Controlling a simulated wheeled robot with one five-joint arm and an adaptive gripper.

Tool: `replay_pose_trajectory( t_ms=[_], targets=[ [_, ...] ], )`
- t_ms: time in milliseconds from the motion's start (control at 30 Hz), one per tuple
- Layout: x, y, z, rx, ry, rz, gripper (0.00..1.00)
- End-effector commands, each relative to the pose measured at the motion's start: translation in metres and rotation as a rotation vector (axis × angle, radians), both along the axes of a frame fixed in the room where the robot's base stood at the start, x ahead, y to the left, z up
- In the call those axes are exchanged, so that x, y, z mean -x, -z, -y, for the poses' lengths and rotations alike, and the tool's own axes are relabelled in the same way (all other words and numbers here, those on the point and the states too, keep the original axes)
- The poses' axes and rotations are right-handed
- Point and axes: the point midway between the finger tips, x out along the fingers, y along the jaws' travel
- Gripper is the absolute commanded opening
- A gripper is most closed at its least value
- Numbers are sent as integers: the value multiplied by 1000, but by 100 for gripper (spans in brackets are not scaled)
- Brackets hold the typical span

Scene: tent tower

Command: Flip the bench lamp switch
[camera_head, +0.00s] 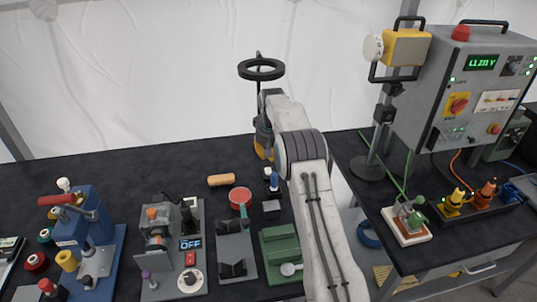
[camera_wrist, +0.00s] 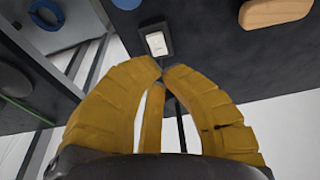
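A white rocker switch (camera_wrist: 157,43) on a dark plate shows in the wrist view, just beyond my fingertips; I take it to be the lamp switch. In the head view the yellow gripper (camera_head: 263,136) is partly hidden behind my arm, over the back of the bench. A yellow lamp (camera_head: 407,47) stands on a pole at right.
A wooden piece (camera_head: 221,180) and a red round dish (camera_head: 240,198) lie left of my arm. A green box (camera_head: 280,255), a grey fixture (camera_head: 236,256) and a blue press (camera_head: 88,230) stand nearer. A control cabinet (camera_head: 467,85) stands at right. The back-left bench is clear.

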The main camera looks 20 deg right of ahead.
Motion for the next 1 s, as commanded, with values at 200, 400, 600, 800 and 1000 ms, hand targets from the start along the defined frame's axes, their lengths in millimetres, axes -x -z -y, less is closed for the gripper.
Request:
replay_pose_trajectory(
  t_ms=[200, 400, 600, 800, 1000],
  targets=[
    [-7, 33, 1, -1, 0, -4, 0],
    [-13, 56, 3, 0, 0, -2, 0],
    [-17, 69, 3, 0, 0, 0, 0],
    [-17, 74, 3, 0, 0, 0, 0],
    [-18, 74, 3, 0, 0, 0, 0]
  ],
)
